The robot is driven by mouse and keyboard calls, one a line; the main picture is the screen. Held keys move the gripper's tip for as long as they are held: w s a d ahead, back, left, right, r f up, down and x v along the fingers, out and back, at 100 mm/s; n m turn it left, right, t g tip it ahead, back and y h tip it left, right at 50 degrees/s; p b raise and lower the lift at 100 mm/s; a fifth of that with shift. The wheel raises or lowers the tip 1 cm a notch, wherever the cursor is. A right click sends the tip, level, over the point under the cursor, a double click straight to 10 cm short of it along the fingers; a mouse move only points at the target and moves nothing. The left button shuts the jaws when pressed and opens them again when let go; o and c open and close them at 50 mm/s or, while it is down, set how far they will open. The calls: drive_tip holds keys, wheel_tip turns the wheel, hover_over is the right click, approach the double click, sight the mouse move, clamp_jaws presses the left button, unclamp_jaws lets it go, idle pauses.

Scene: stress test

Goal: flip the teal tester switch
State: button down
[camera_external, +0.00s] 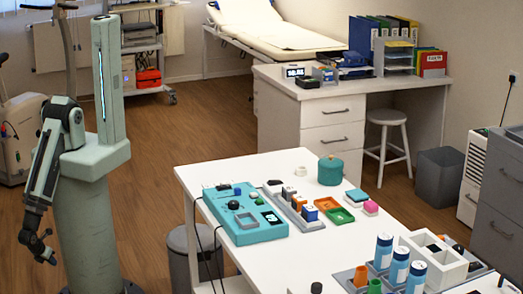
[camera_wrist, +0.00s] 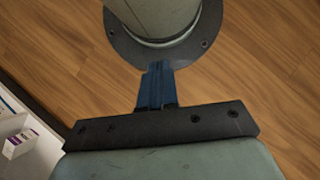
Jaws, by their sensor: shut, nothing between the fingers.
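The teal tester (camera_external: 258,232) is a flat box on the left part of the white table in the external view. Its top carries dark knobs, small buttons and a dark display; which part is the switch is too small to tell. My gripper (camera_external: 46,252) hangs low at the far left, over the floor, well apart from the table and the tester. In the wrist view my gripper (camera_wrist: 157,68) has its blue fingers together and empty, pointing at my own base. The tester does not show in the wrist view.
The white table (camera_external: 375,225) also holds a grey organiser with small blocks (camera_external: 300,207), a teal round pot (camera_external: 331,170), an orange tray (camera_external: 318,204), a green tray (camera_external: 340,215) and several blue-and-white bottles (camera_external: 383,252). Dark cables hang at its left edge. Wooden floor separates my arm from the table.

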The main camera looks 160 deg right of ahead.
drive_tip(key=shift+s+d+f, duration=0.1)
drive_tip(key=shift+s+d, duration=0.1)
drive_tip(key=shift+s, duration=0.25)
drive_tip(key=shift+w, duration=0.1)
